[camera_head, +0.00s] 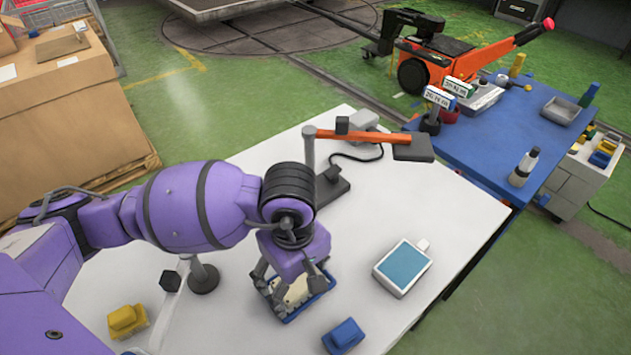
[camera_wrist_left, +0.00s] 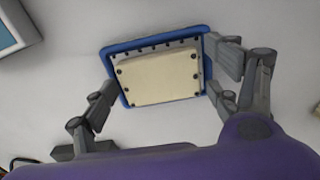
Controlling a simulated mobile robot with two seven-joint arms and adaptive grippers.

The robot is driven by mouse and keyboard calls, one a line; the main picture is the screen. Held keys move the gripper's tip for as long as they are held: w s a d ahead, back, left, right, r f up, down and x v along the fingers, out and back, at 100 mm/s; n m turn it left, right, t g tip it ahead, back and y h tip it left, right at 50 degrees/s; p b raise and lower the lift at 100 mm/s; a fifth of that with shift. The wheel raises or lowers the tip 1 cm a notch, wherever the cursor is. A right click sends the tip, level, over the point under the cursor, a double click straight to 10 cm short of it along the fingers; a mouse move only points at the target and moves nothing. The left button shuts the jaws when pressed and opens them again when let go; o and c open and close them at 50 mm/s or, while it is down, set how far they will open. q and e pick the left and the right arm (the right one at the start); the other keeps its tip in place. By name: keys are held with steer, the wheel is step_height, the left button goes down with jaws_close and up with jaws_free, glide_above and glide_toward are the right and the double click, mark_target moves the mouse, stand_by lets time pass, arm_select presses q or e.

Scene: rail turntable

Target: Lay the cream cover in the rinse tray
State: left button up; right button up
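The cream cover (camera_wrist_left: 158,77), a pale plate with dark dots along its edges, lies within the outline of a blue tray (camera_wrist_left: 122,47). In the head view the cover (camera_head: 297,291) and tray are on the white table, partly hidden by my left gripper (camera_head: 293,288). My left gripper points down over them. In the left wrist view its fingers (camera_wrist_left: 162,78) are spread wide on both sides of the cover, overlapping the tray's rim. They look apart from the cover. My right gripper is not in view.
A blue-screened device (camera_head: 403,266) lies to the right and a blue block (camera_head: 343,336) in front. A yellow block (camera_head: 127,320) is at the left. A stand with an orange bar (camera_head: 362,136) rises behind. Table space between device and back edge is clear.

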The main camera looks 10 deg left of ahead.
mark_target(299, 282)
arm_select(q)
steer(key=shift+r, duration=0.1)
step_height(299, 282, up, 12)
steer(key=shift+r+p, duration=0.15)
steer(key=shift+p, duration=0.15)
stand_by(0.4)
steer(key=shift+d, duration=0.1)
stand_by(0.3)
